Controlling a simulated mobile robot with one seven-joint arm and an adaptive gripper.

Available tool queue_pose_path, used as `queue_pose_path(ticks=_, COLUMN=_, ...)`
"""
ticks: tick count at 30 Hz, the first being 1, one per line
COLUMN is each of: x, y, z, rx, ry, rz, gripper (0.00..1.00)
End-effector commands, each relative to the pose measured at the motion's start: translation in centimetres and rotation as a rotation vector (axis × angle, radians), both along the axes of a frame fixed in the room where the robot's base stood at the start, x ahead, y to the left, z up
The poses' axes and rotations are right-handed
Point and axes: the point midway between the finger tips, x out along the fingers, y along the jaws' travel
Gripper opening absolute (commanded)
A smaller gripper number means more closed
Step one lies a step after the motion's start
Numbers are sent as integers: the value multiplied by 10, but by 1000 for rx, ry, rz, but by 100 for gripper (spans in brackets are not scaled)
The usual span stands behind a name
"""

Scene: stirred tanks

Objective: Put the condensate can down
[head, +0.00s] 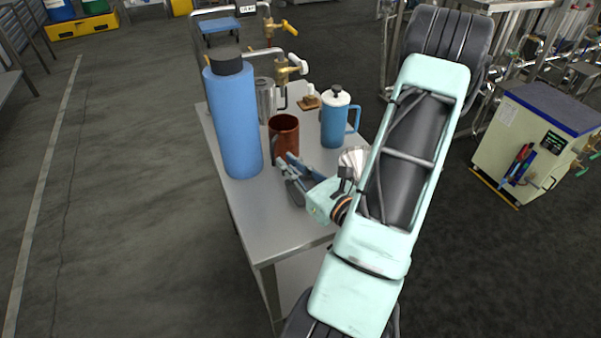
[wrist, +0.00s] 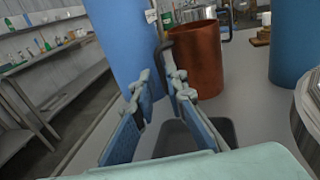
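The condensate can appears to be the copper-coloured open can (head: 284,137), upright at the middle of the steel table (head: 258,212). In the wrist view the can (wrist: 197,62) is just beyond my fingertips, its dark handle turned toward me. My gripper (head: 282,170) is low over the table on the near side of the can. In the wrist view my fingers (wrist: 158,78) stand apart with an empty gap between them. The right fingertip overlaps the handle in view; whether it touches is unclear. The can's base looks to be on the tabletop.
A tall blue flask (head: 233,120) stands close left of the can. A blue jug with a white lid (head: 336,122) stands to its right. A steel vessel (head: 265,98) and taps (head: 287,68) are behind. A dark tray-like patch (wrist: 226,130) lies below my fingers.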

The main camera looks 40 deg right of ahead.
Motion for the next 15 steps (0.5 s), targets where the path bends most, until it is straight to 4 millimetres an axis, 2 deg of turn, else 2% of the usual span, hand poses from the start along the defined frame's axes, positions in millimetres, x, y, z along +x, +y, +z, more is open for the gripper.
queue_pose_path(ticks=2, x=-12, y=-1, z=5, rx=4, ry=2, rz=-3, gripper=13)
queue_pose_path(ticks=9, x=-39, y=0, z=3, rx=2, ry=1, rz=-1, gripper=13)
queue_pose_path(ticks=15, x=-47, y=1, z=2, rx=0, ry=-1, rz=1, gripper=13)
